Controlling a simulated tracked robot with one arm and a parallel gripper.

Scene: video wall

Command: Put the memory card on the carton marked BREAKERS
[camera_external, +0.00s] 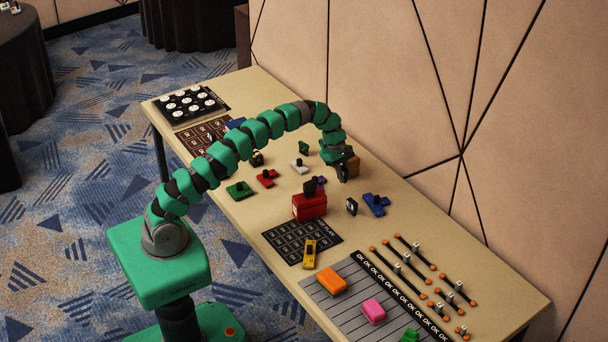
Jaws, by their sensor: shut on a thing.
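My gripper (342,173) points down at the end of the green arm, over the back middle of the table. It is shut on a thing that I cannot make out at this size. A brown box (353,166) shows right beside the gripper, partly hidden by it; I cannot tell whether they touch. A red box (309,208) stands left of and in front of the gripper, with a small dark piece (311,187) at its top. No BREAKERS marking is readable on either box. I cannot pick out the memory card with certainty.
Small red (267,179), white (299,167), green (240,190) and blue (376,204) pieces lie around the middle. A dark printed mat (328,237) and a yellow tool (309,254) lie in front. The grey striped sheet (350,291) holds coloured blocks. Pegged rods are at the right.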

